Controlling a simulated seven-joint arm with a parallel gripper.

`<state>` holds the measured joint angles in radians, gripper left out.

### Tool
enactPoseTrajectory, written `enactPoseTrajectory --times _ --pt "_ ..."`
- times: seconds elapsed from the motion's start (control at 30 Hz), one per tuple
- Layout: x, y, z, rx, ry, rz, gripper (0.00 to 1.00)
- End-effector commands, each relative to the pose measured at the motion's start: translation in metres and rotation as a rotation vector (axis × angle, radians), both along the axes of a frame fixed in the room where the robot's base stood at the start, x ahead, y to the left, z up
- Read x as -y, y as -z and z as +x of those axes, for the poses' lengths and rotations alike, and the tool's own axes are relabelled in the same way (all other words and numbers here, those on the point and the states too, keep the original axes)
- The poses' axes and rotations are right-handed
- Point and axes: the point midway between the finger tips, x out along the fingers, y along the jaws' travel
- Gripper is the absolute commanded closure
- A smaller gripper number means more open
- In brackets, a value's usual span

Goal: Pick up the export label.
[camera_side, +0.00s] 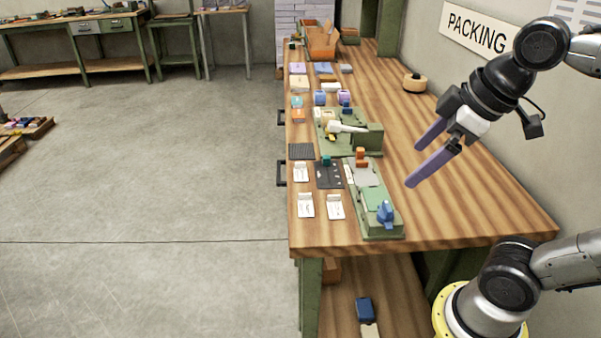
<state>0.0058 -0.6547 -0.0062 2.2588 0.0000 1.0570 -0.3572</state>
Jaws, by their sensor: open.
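Three small white labels lie on the near left part of the wooden workbench: an upper label (301,172), a lower left label (306,206) and a lower right label (335,207). Their print is too small to read, so I cannot tell which one is the export label. My gripper (415,164) has two long purple fingers. It is open and empty, in the air over the right side of the bench. It is to the right of the labels and apart from them.
Two green fixtures, one near (383,222) and one farther (366,138), stand between the labels and my gripper. A dark board (328,176) and a black mat (301,151) lie near the labels. An orange bin (322,45) stands at the far end. The bench's right side is mostly clear.

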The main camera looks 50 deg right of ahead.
Motion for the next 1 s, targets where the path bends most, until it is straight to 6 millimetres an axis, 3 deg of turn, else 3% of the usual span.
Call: enactPoseTrajectory --times 0.2,0.3,0.47,0.63,0.77,1.0 --pt "0.008 -0.052 0.067 -0.057 -0.164 -0.093 0.0" --pt "0.014 -0.066 0.103 -0.092 -0.233 -0.128 0.0" --pt "0.026 -0.074 0.163 -0.154 -0.324 -0.167 0.0" --pt "0.043 -0.062 0.225 -0.223 -0.4 -0.186 0.0" --pt "0.059 -0.038 0.27 -0.276 -0.44 -0.187 0.0" --pt "0.091 0.033 0.336 -0.375 -0.446 -0.154 0.0"
